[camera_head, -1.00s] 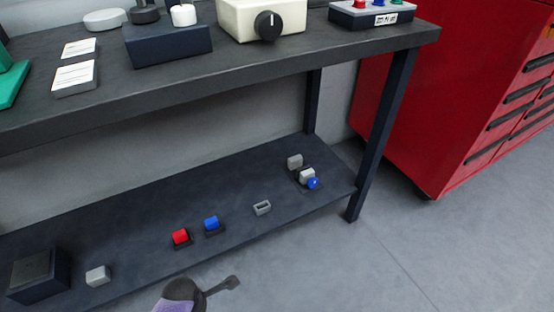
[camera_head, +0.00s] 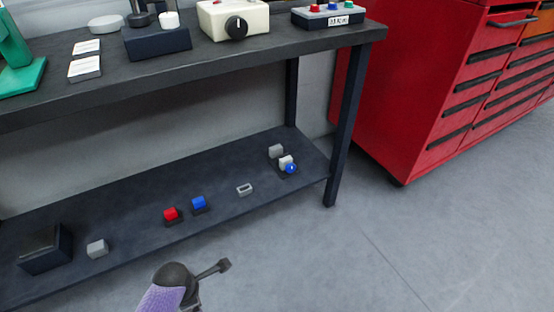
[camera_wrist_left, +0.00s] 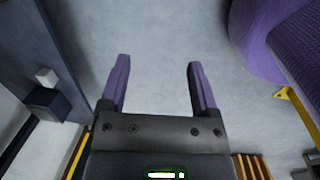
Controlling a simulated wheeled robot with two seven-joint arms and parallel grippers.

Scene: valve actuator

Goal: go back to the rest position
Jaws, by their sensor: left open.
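My left gripper (camera_wrist_left: 158,68) shows in the left wrist view with its two purple fingers wide apart. Nothing is between them, and the grey floor lies beyond. In the head view a purple and dark grey part of my own arm shows at the bottom, over the floor in front of the bench; I cannot make out gripper fingers there. My right gripper is not in view.
The dark workbench (camera_head: 220,64) carries a cream box with a black knob (camera_head: 236,22) and a button box (camera_head: 328,17). A red cabinet (camera_head: 425,90) stands right. Floor in front is clear.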

